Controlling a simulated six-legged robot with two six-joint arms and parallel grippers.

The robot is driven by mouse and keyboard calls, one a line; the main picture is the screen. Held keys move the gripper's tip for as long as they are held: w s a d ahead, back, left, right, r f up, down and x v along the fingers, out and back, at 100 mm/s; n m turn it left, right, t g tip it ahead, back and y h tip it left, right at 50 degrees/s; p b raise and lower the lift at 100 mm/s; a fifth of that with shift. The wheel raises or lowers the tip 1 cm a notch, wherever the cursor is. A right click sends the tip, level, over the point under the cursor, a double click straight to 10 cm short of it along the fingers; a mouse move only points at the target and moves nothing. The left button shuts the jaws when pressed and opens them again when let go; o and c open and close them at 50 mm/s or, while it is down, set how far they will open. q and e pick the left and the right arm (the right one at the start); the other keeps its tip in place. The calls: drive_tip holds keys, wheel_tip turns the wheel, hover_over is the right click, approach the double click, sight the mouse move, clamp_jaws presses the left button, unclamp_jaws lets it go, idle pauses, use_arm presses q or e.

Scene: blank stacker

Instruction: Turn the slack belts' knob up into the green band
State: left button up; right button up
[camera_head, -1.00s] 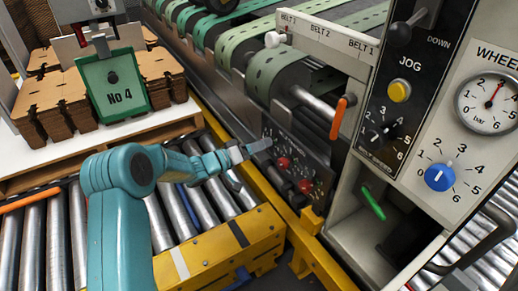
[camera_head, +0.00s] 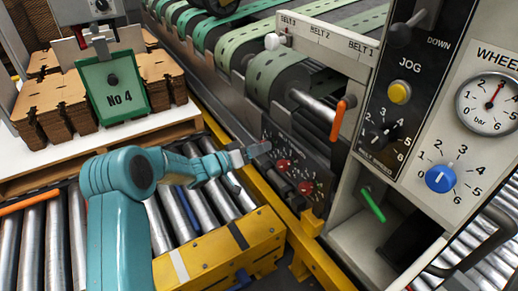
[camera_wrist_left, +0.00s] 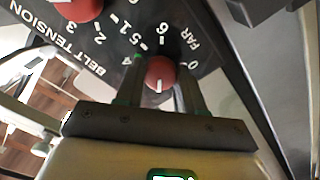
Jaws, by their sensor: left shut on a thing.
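In the left wrist view a red knob (camera_wrist_left: 160,74) with a white pointer line sits between the fingers of my left gripper (camera_wrist_left: 161,88), which is shut on it. The pointer runs down the picture, toward the gripper body. The word FAR and scale numbers surround this knob. In the head view my left gripper (camera_head: 262,149) is at the upper left of the dark belt tension panel (camera_head: 318,156); the held knob is hidden there. Two other red knobs (camera_head: 284,165) show on that panel. Green belts (camera_head: 270,75) run above it. A green band on the scale is not clear. My right gripper is not in view.
A yellow frame rail (camera_head: 225,248) and rollers (camera_head: 160,220) lie below my left arm. An orange-handled lever (camera_head: 339,118) and the control cabinet (camera_head: 462,145) stand to the panel's right. A stack of cardboard blanks (camera_head: 60,105) with a green No 4 sign is at left.

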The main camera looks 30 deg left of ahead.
use_arm(q)
drive_tip(key=shift+m+b, duration=3.15)
drive_tip(key=shift+m, duration=5.75)
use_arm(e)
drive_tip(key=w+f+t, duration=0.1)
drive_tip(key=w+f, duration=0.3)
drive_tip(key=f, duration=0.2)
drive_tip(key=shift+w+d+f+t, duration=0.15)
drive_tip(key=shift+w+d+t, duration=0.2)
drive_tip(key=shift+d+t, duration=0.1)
use_arm(q)
drive_tip(key=o, duration=1)
drive_tip(key=shift+o, duration=0.2)
drive_tip(key=p+v, duration=0.5)
drive_tip(key=v, duration=1.1)
drive_tip(key=shift+a, duration=0.15)
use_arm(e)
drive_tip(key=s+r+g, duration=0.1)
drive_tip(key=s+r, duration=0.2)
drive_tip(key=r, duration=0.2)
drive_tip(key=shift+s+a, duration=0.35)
